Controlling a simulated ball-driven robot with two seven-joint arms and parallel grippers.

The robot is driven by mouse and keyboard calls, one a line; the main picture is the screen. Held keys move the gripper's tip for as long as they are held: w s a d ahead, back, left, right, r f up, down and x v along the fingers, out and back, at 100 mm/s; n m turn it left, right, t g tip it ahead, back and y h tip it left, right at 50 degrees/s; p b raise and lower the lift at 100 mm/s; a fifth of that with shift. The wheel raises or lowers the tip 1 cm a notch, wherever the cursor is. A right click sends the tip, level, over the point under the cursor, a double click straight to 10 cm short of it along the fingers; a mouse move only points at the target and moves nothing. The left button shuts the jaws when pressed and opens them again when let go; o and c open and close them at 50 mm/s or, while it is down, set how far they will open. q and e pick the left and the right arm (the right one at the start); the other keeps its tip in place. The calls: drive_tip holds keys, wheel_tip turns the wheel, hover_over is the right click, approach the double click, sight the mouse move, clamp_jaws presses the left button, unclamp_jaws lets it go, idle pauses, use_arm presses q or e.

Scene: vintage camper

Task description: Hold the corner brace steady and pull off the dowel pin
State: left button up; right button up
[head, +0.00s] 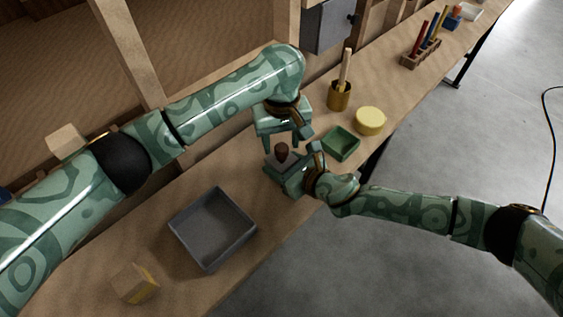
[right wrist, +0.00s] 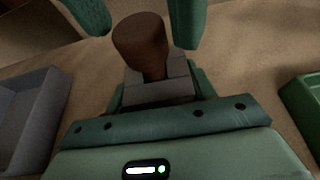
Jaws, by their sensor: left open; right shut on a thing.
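The dowel pin (head: 282,151) is brown with a wide rounded head. It stands upright in the grey corner brace, and both show in the right wrist view, the pin (right wrist: 142,42) above the brace (right wrist: 162,92). My right gripper (head: 283,165) is shut on the brace, over the workbench. My left gripper (head: 288,139) is open just above, fingers pointing down. In the right wrist view its fingertips show on both sides of the pin's head, apart from it. Most of the brace is hidden by my right gripper in the head view.
A grey bin (head: 240,238) lies at the lower left and a green tray (head: 354,141) to the right. A wooden block (head: 131,284) sits near the front.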

sight(281, 147)
use_arm(q)
drive_tip(key=shift+f, duration=1.6)
clamp_jaws()
drive_tip(key=shift+r, duration=0.2)
drive_tip(key=shift+r, duration=1.35)
drive_tip(key=shift+r, duration=0.1)
